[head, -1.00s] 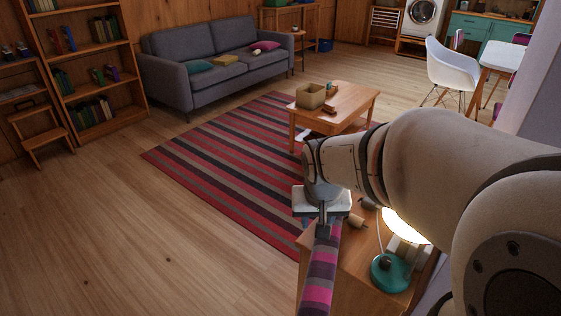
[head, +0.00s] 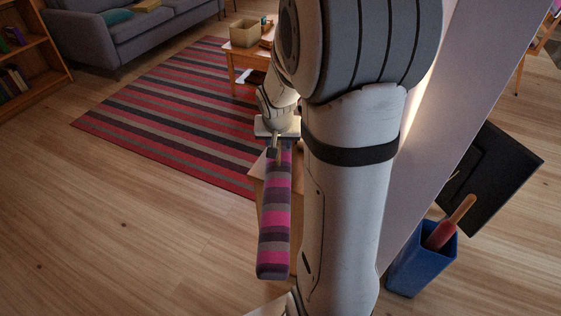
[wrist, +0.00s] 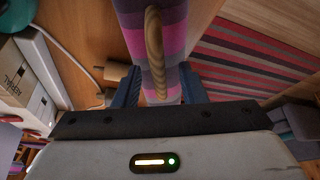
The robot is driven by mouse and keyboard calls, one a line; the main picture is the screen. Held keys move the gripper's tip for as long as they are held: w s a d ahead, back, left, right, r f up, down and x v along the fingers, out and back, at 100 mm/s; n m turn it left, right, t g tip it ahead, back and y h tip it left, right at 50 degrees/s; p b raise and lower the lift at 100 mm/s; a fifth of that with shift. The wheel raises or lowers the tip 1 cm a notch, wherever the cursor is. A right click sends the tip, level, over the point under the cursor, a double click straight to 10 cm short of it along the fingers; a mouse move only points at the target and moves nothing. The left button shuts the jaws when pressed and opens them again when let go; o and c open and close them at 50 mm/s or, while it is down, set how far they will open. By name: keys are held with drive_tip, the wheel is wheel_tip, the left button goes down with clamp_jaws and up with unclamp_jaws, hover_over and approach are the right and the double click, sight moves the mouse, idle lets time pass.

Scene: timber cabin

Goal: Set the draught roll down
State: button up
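The draught roll (head: 273,220) is a long soft bar with pink, purple and grey stripes. In the head view it stretches from my gripper (head: 275,152) toward the bottom of the picture, held up beside a wooden cabinet. In the wrist view the roll (wrist: 178,35) runs up between the two blue fingers of my gripper (wrist: 157,82), with a wooden handle (wrist: 155,50) along it. The fingers are closed in around it. My arm hides part of the cabinet and the space right of the roll.
The wooden cabinet (head: 256,190) stands beside the roll. A striped rug (head: 170,110) and coffee table (head: 235,65) lie beyond. Bare floor (head: 130,230) is open at left. A blue bin (head: 420,265) stands at right by a pale wall.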

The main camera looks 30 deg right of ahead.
drive_tip(key=shift+w+d+f, duration=0.1)
drive_tip(key=shift+w+f, duration=0.05)
drive_tip(key=shift+f, duration=0.4)
drive_tip(key=shift+r, duration=0.1)
drive_tip(key=shift+c, duration=0.5)
clamp_jaws()
idle(0.4)
